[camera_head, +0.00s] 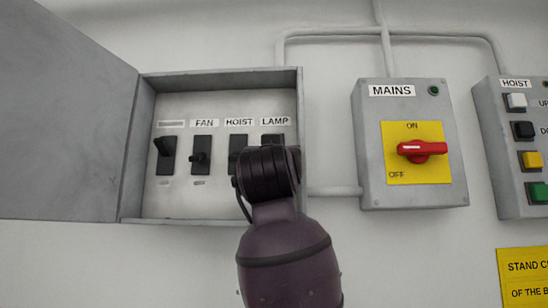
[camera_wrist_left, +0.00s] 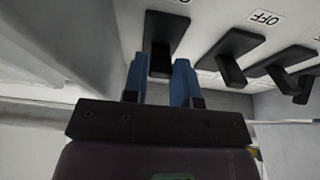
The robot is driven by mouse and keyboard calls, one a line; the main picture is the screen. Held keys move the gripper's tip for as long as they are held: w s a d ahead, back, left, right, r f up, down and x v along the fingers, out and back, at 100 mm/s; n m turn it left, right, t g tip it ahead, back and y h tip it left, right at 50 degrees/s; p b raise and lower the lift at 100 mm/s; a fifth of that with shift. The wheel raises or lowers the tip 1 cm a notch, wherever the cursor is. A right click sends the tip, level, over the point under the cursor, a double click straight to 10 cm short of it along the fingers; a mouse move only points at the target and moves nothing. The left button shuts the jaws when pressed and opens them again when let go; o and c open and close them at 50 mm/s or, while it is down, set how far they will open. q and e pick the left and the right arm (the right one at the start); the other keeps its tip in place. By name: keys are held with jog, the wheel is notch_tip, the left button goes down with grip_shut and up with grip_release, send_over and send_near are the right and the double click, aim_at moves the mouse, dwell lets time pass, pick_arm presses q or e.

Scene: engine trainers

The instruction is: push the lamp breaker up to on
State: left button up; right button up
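The lamp breaker (camera_head: 272,138) is the rightmost in the open grey box, under the LAMP label (camera_head: 275,121). My left arm covers most of it in the head view, so its lever is hidden there. In the left wrist view, which looks turned over, the lamp breaker (camera_wrist_left: 161,55) is the leftmost, a black plate with a protruding lever. My left gripper (camera_wrist_left: 160,68) is open, its blue fingers apart on either side of the lever. I cannot tell whether they touch it. My right gripper is not in view.
The hoist (camera_head: 238,150), fan (camera_head: 200,157) and leftmost (camera_head: 165,157) breakers stand left of the lamp breaker. The box's side wall (camera_head: 300,125) is close on its right. The box door (camera_head: 60,120) hangs open left. A mains switch box (camera_head: 368,150) is at the right.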

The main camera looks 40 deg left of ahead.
pick_arm(q)
grip_shut()
jog(key=shift+r+g, duration=0.1)
jog(key=shift+g, duration=0.2)
jog(key=shift+w+r+g+h, duration=0.1)
jog(key=shift+r+g+h, duration=0.7)
jog(key=shift+g, duration=0.55)
jog(key=shift+s+r+g+h, duration=0.1)
jog(key=shift+r+g+h, duration=0.75)
jog(key=shift+g, duration=0.55)
jog(key=shift+w+r+g+h, duration=0.1)
jog(key=shift+r+g+h, duration=0.55)
jog(key=shift+g+h, duration=0.5)
jog(key=shift+o, duration=2.4)
grip_release()
